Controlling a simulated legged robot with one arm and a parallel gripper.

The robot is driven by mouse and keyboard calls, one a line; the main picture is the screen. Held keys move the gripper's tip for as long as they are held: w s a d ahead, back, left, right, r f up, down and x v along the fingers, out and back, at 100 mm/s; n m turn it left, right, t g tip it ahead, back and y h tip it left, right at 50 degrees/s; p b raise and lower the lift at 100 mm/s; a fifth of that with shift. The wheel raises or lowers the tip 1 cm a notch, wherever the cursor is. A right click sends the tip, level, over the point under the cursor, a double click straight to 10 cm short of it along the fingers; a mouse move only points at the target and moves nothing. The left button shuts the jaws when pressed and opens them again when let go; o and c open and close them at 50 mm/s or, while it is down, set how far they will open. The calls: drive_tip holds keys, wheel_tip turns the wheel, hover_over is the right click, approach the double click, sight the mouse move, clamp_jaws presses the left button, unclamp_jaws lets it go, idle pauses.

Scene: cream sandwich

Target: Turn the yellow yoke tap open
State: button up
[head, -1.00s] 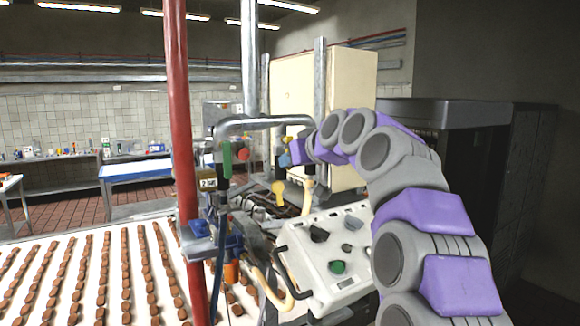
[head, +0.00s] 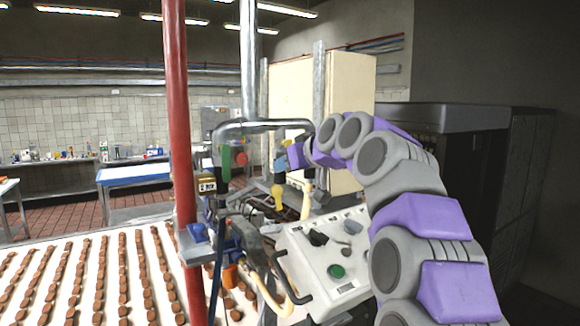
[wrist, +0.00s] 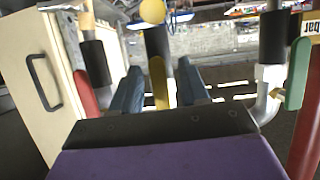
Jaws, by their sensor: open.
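The yellow yoke tap (head: 278,193) sits amid the pipework and valves in the middle of the head view. In the wrist view, its yellow part (wrist: 160,85) shows as an upright bar between my two blue fingers. My gripper (wrist: 158,80) is open, with a finger on each side of this bar and gaps showing on both sides. In the head view, my gripper (head: 281,163) appears just above the yellow tap, pointing left and down. Whether the fingers touch the tap cannot be told. The tap's lower end is hidden in the wrist view.
A red post (head: 178,120) and grey pipe (head: 262,126) stand left of my gripper. A green-handled valve (head: 226,163) is beside the pipe; its green handle also shows in the wrist view (wrist: 299,75). A white control panel (head: 318,270) lies below my arm. A cream cabinet (head: 345,80) stands behind.

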drive_tip(key=shift+d, duration=0.15)
drive_tip(key=v, duration=1.7)
drive_tip(key=shift+f, duration=0.1)
drive_tip(key=s+f+m+g+h+b, duration=0.15)
drive_tip(key=s+f, duration=0.35)
drive_tip(key=f, duration=0.5)
drive_tip(key=s+f+m+g+h+b, duration=0.1)
drive_tip(key=s+f+g, duration=0.3)
drive_tip(key=f, duration=0.6)
drive_tip(key=s+f+m+g+h+b, duration=0.15)
drive_tip(key=s+f, duration=0.35)
drive_tip(key=f, duration=0.5)
drive_tip(key=s+d+f+m+g+h+b, duration=0.1)
drive_tip(key=s+d+f+g, duration=0.2)
drive_tip(key=s+f, duration=0.8)
drive_tip(key=s+d+f+m+g+h+b, duration=0.1)
drive_tip(key=s+d+f, duration=0.4)
drive_tip(key=s+f, duration=0.6)
drive_tip(key=shift+s+f+m+g+h, duration=0.35)
drive_tip(key=shift+s+m+g+h, duration=0.25)
drive_tip(key=shift+s+g, duration=0.5)
